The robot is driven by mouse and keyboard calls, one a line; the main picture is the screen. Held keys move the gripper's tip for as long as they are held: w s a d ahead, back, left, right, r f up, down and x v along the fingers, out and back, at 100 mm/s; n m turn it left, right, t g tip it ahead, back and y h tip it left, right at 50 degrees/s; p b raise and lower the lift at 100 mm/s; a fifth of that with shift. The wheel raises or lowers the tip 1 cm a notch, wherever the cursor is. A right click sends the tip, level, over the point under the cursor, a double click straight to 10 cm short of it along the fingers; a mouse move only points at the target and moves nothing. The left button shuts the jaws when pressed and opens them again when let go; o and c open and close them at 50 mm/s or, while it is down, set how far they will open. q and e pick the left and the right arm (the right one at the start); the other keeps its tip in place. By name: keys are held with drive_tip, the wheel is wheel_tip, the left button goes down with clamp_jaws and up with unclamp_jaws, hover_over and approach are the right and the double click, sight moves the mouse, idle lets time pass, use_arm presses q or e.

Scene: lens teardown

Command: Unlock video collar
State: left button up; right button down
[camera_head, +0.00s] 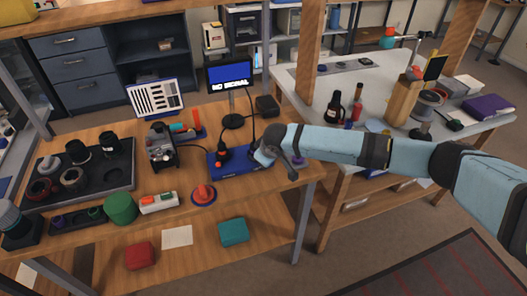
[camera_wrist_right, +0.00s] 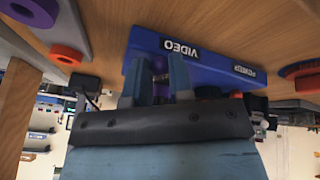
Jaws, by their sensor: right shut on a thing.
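The blue connector box (camera_head: 232,162) lies near the right end of the wooden bench. In the right wrist view the box (camera_wrist_right: 200,62) is upside down, with a label reading VIDEO and a second, blurred label. My right gripper (camera_head: 262,158) is at the right end of the box. In the wrist view my right gripper (camera_wrist_right: 160,82) is shut on a small greyish-purple part by the VIDEO label, the video collar (camera_wrist_right: 160,68). The fingers hide most of it, so its turn position cannot be told. My left gripper is not in view.
A monitor (camera_head: 230,76) showing NO SIGNAL stands behind the box. A black cable runs near my gripper. An orange-and-blue round piece (camera_head: 203,194) sits in front of the box. A dark tray (camera_head: 110,178) with lens parts lies at left. My right arm spans the gap between the tables.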

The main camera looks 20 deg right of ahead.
drive_tip(key=shift+d+r+n, duration=0.1)
drive_tip(key=shift+n, duration=0.2)
drive_tip(key=shift+w+d, duration=0.1)
drive_tip(key=c, duration=1)
unclamp_jaws()
drive_tip(key=v, duration=0.9)
drive_tip(key=p+v, duration=0.1)
drive_tip(key=v, duration=0.3)
drive_tip(key=shift+d+r, duration=0.25)
